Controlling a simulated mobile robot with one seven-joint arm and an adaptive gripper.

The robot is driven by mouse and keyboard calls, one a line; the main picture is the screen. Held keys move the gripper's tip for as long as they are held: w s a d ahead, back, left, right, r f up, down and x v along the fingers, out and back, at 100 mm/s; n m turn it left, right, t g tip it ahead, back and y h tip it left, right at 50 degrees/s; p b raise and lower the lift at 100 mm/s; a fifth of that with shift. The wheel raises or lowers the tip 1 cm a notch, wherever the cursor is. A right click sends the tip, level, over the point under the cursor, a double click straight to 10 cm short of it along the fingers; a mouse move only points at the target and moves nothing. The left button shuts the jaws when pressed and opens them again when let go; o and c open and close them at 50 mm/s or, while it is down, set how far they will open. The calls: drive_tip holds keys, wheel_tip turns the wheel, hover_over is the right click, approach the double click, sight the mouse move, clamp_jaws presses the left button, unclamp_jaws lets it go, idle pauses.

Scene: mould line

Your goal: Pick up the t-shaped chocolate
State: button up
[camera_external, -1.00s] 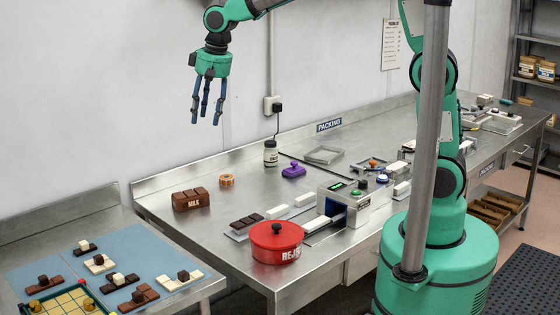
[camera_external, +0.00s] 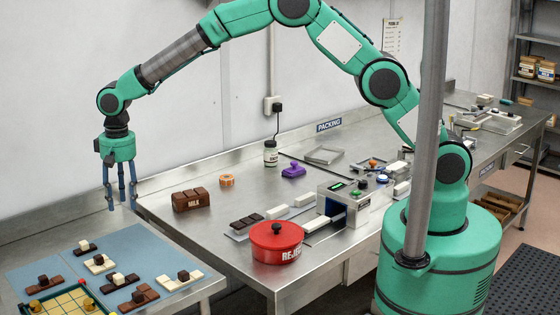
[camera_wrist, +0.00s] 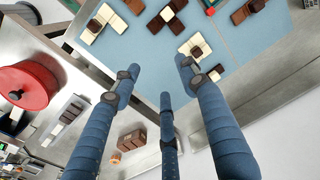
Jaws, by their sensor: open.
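Several small chocolates lie on the blue mat (camera_external: 150,245) at the lower left, each with a small cube on top. A brown one with a white cube (camera_external: 118,281) looks T-shaped, though I cannot be certain of its outline; it also shows near the top of the wrist view (camera_wrist: 170,18). Beside it lie a brown one with a dark cube (camera_external: 139,298) and a white one with a dark cube (camera_external: 180,279). My three-fingered gripper (camera_external: 122,203) is open and empty, pointing down, well above the mat's far side. It touches no chocolate.
A yellow gridded tray (camera_external: 66,301) with a green rim sits at the mat's front edge. The packing bench right of it holds a red REJECT pot (camera_external: 277,243), a brown MILK block (camera_external: 191,200) and an orange roll (camera_external: 227,181). Air around my gripper is clear.

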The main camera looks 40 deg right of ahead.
drive_tip(key=s+a+f, duration=0.2)
drive_tip(key=a+f, duration=0.4)
drive_tip(key=shift+s+a+f+p, duration=0.3)
drive_tip(key=shift+a+f+p, duration=0.05)
drive_tip(key=shift+a+p, duration=0.05)
hover_over(118, 275)
drive_tip(key=shift+w+f, duration=0.15)
drive_tip(key=shift+f, duration=2.05)
drive_tip(key=shift+w+f, duration=0.1)
drive_tip(key=shift+f, duration=2.05)
drive_tip(key=shift+f, duration=0.1)
drive_tip(key=shift+s+f+p, duration=0.15)
drive_tip(key=shift+f+p, duration=0.4)
drive_tip(key=shift+f, duration=1.95)
